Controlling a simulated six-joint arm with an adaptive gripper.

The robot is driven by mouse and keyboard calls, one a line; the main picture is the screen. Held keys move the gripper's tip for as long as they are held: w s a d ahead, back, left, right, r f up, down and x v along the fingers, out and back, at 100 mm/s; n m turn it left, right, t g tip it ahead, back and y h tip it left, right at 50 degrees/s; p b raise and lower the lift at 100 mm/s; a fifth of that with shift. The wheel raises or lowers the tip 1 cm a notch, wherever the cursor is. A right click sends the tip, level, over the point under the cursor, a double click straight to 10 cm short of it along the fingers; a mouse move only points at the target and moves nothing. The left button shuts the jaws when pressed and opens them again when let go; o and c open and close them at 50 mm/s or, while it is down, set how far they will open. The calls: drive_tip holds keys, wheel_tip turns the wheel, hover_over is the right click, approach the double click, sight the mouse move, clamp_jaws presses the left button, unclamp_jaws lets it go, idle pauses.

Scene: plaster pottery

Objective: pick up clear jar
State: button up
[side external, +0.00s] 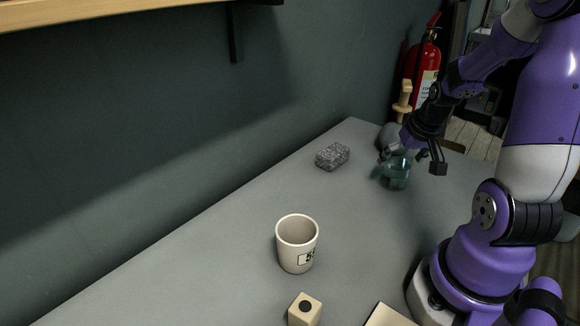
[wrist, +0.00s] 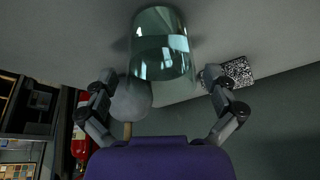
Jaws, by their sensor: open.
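The clear jar (side external: 396,174) is greenish glass and stands at the far end of the grey table in the side view. In the wrist view the jar (wrist: 160,48) is ahead of my gripper, near the top of the picture. My gripper (wrist: 158,78) is open, with one finger to each side of the jar's near end. In the side view my gripper (side external: 410,158) is close above and around the jar's upper part. I cannot tell whether either finger touches the glass.
A speckled grey block (side external: 332,157) lies left of the jar. A rounded grey object with a wooden handle (side external: 402,104) stands just behind the jar. A dark wall borders the table.

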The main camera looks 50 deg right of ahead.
drive_tip(key=x, duration=0.4)
drive_tip(key=shift+w, duration=0.1)
drive_tip(key=c, duration=1.2)
drive_tip(key=shift+c, duration=0.2)
